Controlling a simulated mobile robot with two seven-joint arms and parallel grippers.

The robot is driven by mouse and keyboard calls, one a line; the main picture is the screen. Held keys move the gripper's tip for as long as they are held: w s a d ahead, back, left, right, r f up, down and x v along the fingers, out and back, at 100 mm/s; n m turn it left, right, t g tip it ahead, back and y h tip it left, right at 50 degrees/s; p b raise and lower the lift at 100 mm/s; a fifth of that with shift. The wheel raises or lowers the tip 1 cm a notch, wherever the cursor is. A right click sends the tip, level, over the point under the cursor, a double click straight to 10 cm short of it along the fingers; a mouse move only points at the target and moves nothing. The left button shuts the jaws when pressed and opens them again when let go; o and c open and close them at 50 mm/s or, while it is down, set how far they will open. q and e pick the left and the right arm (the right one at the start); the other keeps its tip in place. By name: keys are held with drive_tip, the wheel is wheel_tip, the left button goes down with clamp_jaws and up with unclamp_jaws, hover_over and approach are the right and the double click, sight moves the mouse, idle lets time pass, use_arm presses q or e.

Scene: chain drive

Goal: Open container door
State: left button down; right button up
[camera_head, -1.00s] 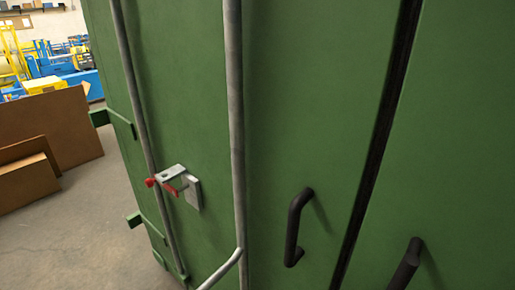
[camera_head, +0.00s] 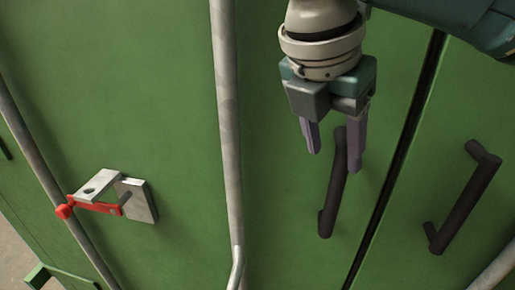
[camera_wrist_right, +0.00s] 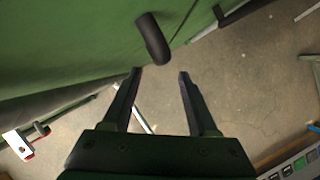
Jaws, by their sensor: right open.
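The green container door (camera_head: 160,60) fills most of the head view. A black vertical handle (camera_head: 331,200) sits on it, left of the dark door seam (camera_head: 402,150). A second black handle (camera_head: 463,203) is right of the seam. My right gripper (camera_head: 335,160) is open and empty, pointing down at the upper part of the left handle. One finger overlaps the handle in this view; contact cannot be told. In the right wrist view a black handle (camera_wrist_right: 152,38) stands just beyond and between the open fingertips (camera_wrist_right: 160,73). My left gripper is not in view.
A grey locking bar (camera_head: 228,120) runs vertically left of the handle. Another bar (camera_head: 45,165) is farther left, beside a latch bracket (camera_head: 138,200) with a red lever (camera_head: 95,207). The concrete floor (camera_wrist_right: 240,90) below looks clear near the gripper.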

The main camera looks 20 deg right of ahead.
sight(337, 184)
drive_tip(key=p+x, duration=0.2)
drive_tip(key=x, duration=0.6)
drive_tip(key=shift+d+f, duration=0.1)
drive_tip(key=shift+f, duration=0.1)
drive_tip(key=shift+d+f, duration=0.1)
drive_tip(key=shift+f, duration=0.25)
drive_tip(key=shift+c, duration=0.2)
drive_tip(key=c, duration=0.5)
clamp_jaws()
